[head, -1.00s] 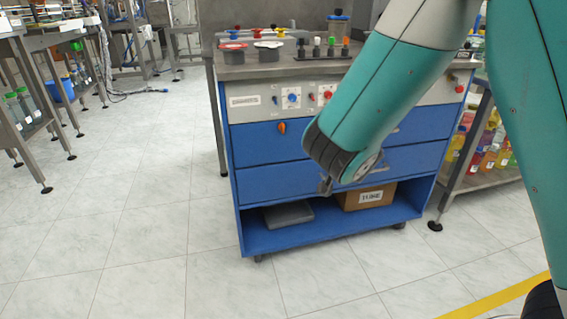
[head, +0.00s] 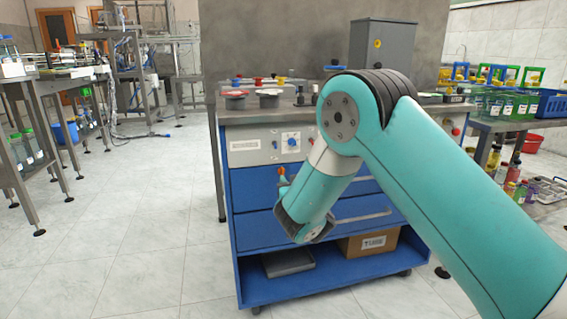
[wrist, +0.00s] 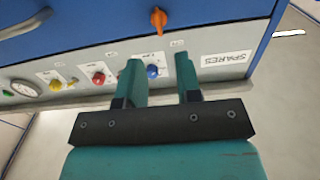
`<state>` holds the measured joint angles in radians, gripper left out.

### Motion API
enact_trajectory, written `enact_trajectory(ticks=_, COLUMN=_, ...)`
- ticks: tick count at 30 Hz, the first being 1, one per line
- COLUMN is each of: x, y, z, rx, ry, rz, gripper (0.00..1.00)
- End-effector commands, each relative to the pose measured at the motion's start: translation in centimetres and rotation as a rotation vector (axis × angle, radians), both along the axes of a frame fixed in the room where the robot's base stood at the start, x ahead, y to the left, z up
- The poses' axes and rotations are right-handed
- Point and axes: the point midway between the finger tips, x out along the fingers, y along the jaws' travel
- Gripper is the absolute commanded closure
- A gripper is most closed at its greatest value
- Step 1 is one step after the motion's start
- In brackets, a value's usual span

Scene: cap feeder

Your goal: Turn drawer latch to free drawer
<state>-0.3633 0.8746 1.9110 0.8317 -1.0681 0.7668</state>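The orange drawer latch (head: 282,171) is on the blue upper drawer (head: 250,184), near its top edge and left of its handle. In the wrist view, which looks upside down, the latch (wrist: 158,20) stands out from the blue drawer front (wrist: 215,10) and points roughly up and down in the picture. My gripper (wrist: 159,72) is open and empty, with its two fingers apart. The latch lies beyond the fingertips, in line with the gap, apart from them. In the head view my wrist hides most of the gripper, close below the latch.
A grey control panel (head: 243,160) with a blue knob (head: 292,142) sits above the drawer. The wrist view shows a red knob (wrist: 98,78), a yellow switch (wrist: 56,85) and a gauge (wrist: 22,88). A lower blue drawer (head: 252,230) is beneath. Floor at left is clear.

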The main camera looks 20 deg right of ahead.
Motion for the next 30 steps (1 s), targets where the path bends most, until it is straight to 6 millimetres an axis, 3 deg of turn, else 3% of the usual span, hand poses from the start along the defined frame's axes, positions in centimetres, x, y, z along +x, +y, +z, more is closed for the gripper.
enact_trajectory(ticks=3, x=2.5, y=-0.2, z=0.1, rx=0.003, ry=-0.002, rz=-0.004, gripper=0.68)
enact_trajectory(ticks=9, x=5.6, y=-0.1, z=-0.1, rx=0.001, ry=-0.001, rz=-0.002, gripper=0.68)
enact_trajectory(ticks=15, x=6.9, y=0.0, z=-0.1, rx=-0.001, ry=0.0, rz=0.0, gripper=0.68)
enact_trajectory(ticks=23, x=6.9, y=0.0, z=-0.1, rx=-0.001, ry=0.001, rz=0.001, gripper=0.68)
enact_trajectory(ticks=27, x=6.9, y=0.0, z=-0.1, rx=-0.001, ry=0.001, rz=0.001, gripper=0.98)
enact_trajectory(ticks=30, x=6.9, y=0.0, z=-0.1, rx=-0.001, ry=0.001, rz=0.001, gripper=1.0)
